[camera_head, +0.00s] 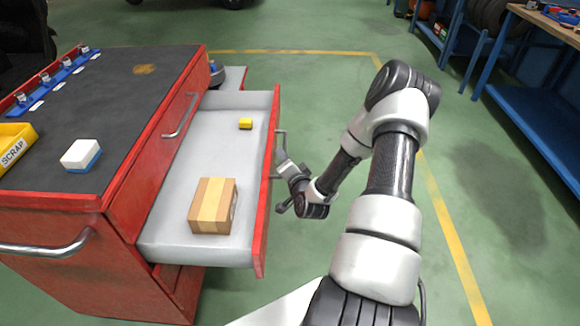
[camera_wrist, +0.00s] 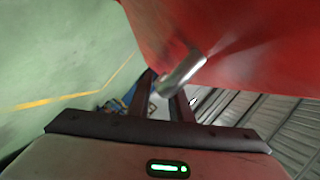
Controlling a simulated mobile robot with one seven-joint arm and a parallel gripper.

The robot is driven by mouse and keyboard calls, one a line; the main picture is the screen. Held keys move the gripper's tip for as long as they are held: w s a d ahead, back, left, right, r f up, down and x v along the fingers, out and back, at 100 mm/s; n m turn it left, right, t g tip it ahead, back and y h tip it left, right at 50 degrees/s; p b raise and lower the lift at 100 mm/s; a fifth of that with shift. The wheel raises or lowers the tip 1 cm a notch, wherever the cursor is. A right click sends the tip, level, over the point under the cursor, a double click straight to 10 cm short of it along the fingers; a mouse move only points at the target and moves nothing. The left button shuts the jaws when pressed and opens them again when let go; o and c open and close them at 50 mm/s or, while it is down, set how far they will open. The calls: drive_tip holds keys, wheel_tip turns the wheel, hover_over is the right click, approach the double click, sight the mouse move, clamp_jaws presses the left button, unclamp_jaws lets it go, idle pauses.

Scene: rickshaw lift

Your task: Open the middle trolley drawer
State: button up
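The red trolley (camera_head: 165,172) stands at the left with one grey-lined drawer (camera_head: 185,160) pulled far out to the right. This open drawer sits below a closed upper drawer with its own metal handle (camera_head: 181,117). My gripper (camera_head: 281,157) is at the outer side of the open drawer's red front. In the wrist view my gripper (camera_wrist: 164,87) has its two dark fingers on either side of the metal handle (camera_wrist: 182,72), and they look closed on it. The red drawer front (camera_wrist: 240,40) fills the upper right there. Lower drawers are hidden behind the open one.
A cardboard box (camera_head: 212,206) and a small yellow block (camera_head: 245,123) lie in the open drawer. A white-and-blue block (camera_head: 81,155), a yellow SCRAP bin (camera_head: 14,147) and a blue rack (camera_head: 47,81) are on the trolley top. A workbench (camera_head: 535,95) stands right; green floor is clear between.

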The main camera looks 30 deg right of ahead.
drive_tip(key=p+v, duration=0.2)
drive_tip(key=v, duration=1.5)
drive_tip(key=shift+w+r, duration=0.15)
